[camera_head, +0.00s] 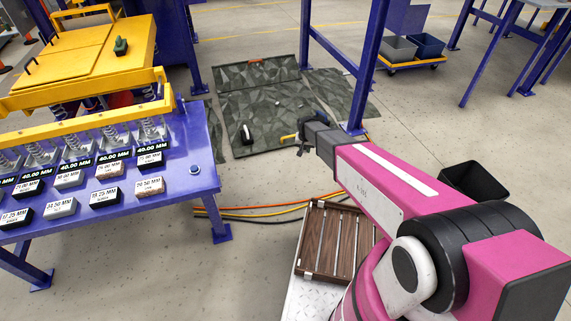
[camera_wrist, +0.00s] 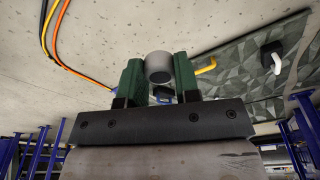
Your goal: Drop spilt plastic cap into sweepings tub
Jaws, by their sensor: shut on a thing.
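In the wrist view, my gripper (camera_wrist: 158,78) has its green fingers shut on a small grey round cap (camera_wrist: 159,66), which sits between the fingertips. In the head view, my gripper (camera_head: 302,143) is at the end of the pink arm, beside the right edge of the dark mat; the cap cannot be made out there. An open black tub (camera_head: 474,184) stands on the floor at the right, partly behind my arm. I cannot tell for sure that it is the sweepings tub. Its inside looks dark.
The dark faceted mat (camera_head: 255,108) lies on the floor with a black-and-white item (camera_head: 246,134) on it. Blue frame legs (camera_head: 366,65) rise beside it. Grey (camera_head: 398,49) and blue (camera_head: 427,45) bins sit on a yellow dolly. A blue bench (camera_head: 195,165) with labelled blocks is left.

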